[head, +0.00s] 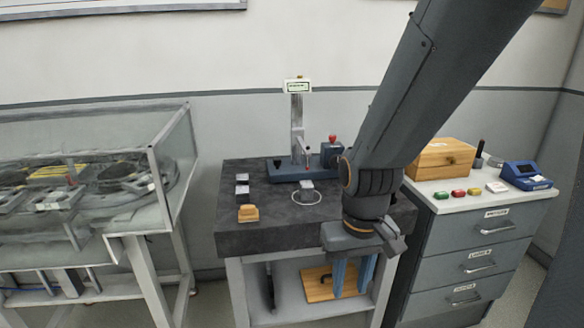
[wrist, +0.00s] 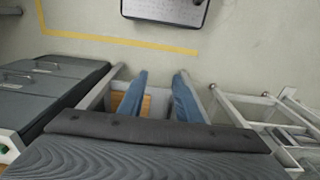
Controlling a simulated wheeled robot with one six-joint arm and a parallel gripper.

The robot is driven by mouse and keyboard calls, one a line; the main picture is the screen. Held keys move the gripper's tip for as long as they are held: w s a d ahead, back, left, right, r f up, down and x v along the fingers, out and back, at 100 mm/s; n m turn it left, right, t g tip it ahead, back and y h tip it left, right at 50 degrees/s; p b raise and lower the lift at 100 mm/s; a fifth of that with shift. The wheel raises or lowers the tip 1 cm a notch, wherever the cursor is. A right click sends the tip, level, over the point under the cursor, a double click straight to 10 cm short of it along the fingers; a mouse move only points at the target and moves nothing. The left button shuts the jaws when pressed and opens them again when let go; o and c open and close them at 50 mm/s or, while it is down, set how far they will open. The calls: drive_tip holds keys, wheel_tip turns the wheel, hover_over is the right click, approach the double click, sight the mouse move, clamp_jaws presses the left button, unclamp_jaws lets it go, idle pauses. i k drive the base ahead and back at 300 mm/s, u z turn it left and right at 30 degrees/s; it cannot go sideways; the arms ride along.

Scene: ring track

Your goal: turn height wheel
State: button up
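A height gauge (head: 297,125) with a grey column and a small green-lit display (head: 297,86) stands upright toward the back of the dark stone table (head: 240,222). Its dark blue base (head: 287,170) rests on the stone. I cannot make out a height wheel on it at this size. My gripper (head: 353,277) hangs pointing down at the table's front right, well apart from the gauge. Its two blue fingers are spread with nothing between them. The wrist view also shows the open fingers (wrist: 159,98), with floor beyond, and no gauge.
A dark block with a red knob (head: 332,139) stands right of the column. Small grey blocks (head: 242,184) and a tan block (head: 248,213) lie at left. A glass-sided case (head: 178,150) flanks the table left, a drawer cabinet (head: 490,232) right.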

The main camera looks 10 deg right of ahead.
sight(334, 162)
drive_tip(key=i, duration=0.9)
drive_tip(key=z, duration=0.45)
drive_tip(key=k, duration=1)
drive_tip(key=u, duration=0.65)
drive_tip(key=i, duration=0.6)
drive_tip(key=z, duration=0.8)
